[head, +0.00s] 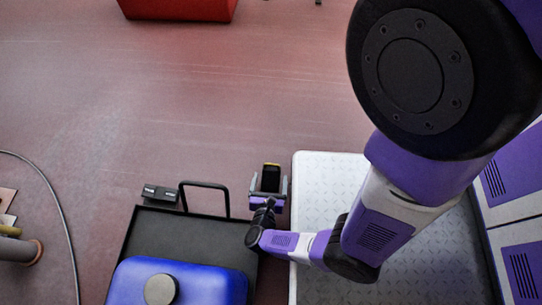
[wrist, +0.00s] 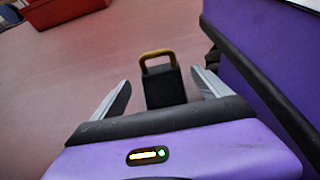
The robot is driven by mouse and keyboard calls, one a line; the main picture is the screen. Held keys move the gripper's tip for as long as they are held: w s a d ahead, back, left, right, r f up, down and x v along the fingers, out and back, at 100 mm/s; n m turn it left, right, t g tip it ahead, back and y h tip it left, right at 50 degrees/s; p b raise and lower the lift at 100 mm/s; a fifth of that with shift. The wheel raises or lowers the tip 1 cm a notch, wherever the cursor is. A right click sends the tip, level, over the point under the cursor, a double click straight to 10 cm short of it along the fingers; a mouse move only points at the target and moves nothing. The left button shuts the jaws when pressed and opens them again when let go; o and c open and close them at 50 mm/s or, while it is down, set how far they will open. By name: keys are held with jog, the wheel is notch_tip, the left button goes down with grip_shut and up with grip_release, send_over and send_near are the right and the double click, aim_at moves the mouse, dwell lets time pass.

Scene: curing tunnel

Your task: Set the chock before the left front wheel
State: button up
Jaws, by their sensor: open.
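The chock (head: 270,177) is a small black block with a yellow loop handle. It sits in front of the cart's right front corner in the head view. My gripper (head: 268,186) is open, with one finger on each side of the chock. In the wrist view the chock (wrist: 165,87) stands upright between and slightly beyond the open fingers (wrist: 163,92), with visible gaps on both sides. Its underside is hidden by my gripper. A black cart (head: 185,230) with a looped bar is at the lower left. I cannot make out the left front wheel.
A blue rounded tank (head: 205,284) with a grey cap rides on the cart. A small black labelled box (head: 160,193) is at its front left. A hose (head: 57,200) curves along the left. A red bin (head: 180,8) is far off. The floor between is clear.

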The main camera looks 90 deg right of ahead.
jog(key=shift+v, duration=1.7)
